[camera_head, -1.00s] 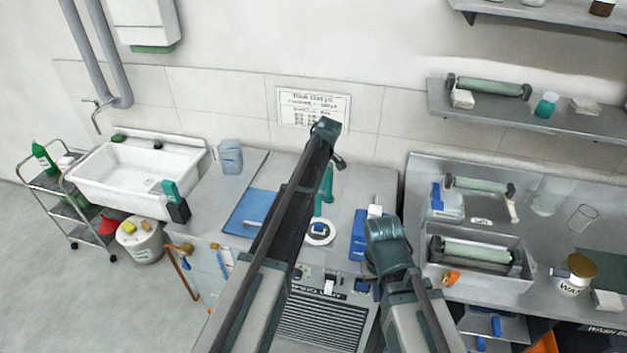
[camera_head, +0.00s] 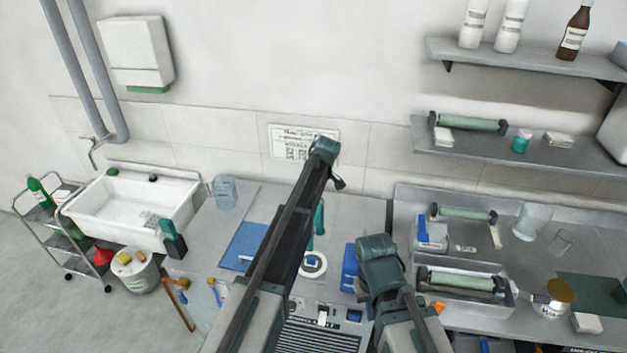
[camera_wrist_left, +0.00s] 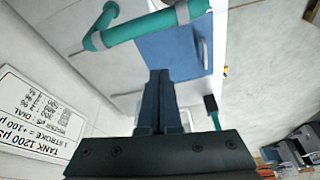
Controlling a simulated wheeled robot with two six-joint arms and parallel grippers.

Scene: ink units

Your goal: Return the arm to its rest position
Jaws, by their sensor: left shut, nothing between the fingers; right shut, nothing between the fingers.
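My left arm reaches from the bottom of the head view up to a dark teal joint (camera_head: 323,150) in front of the wall sign. In the left wrist view my left gripper (camera_wrist_left: 160,76) is shut and empty, its dark blue fingers together. Beyond it are a teal pipe-like fixture (camera_wrist_left: 145,27) and a blue mat (camera_wrist_left: 170,52). My right arm is folded at the lower middle of the head view, above the bench front. My right gripper (camera_head: 368,290) is there, shut and empty; its fingers are hard to make out.
A white sink (camera_head: 130,208) and a trolley (camera_head: 45,222) stand at left. The wall sign (camera_head: 290,140) is behind the left arm. A blue box (camera_head: 349,267) stands close to the right arm. A roller tray (camera_head: 465,292) lies right of it, below wall shelves (camera_head: 490,146).

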